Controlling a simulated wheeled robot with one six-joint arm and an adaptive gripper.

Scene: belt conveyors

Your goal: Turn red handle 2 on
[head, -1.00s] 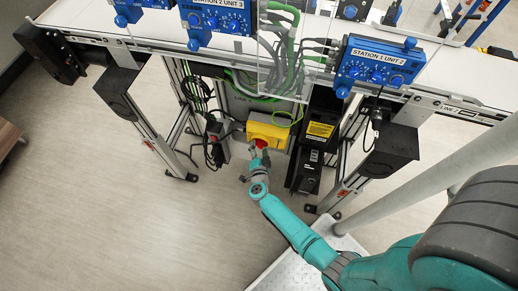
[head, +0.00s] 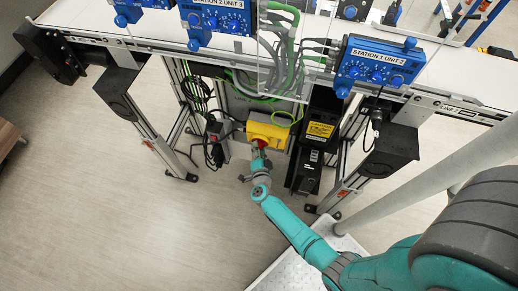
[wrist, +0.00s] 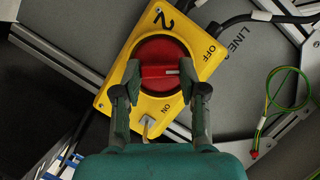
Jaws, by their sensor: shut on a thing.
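Red handle 2 (wrist: 160,56) is a round red knob with a raised bar, on a yellow plate (wrist: 118,78) marked 2, OFF and ON. In the wrist view the bar's white mark points right, between the OFF and ON labels and seemingly nearer OFF. My gripper (wrist: 162,78) is shut on the bar, one finger at each end. The fingers hide parts of the knob's sides. In the head view the yellow switch box (head: 267,132) is below the conveyor, with my gripper (head: 259,152) at its red handle (head: 261,144), mostly covering it.
A black box with a yellow label (head: 317,130) stands close right of the switch. Cables and a small grey box with a red switch (head: 214,130) are at its left. Conveyor legs (head: 150,140) flank the space. Blue station units (head: 372,66) are above. The floor in front is open.

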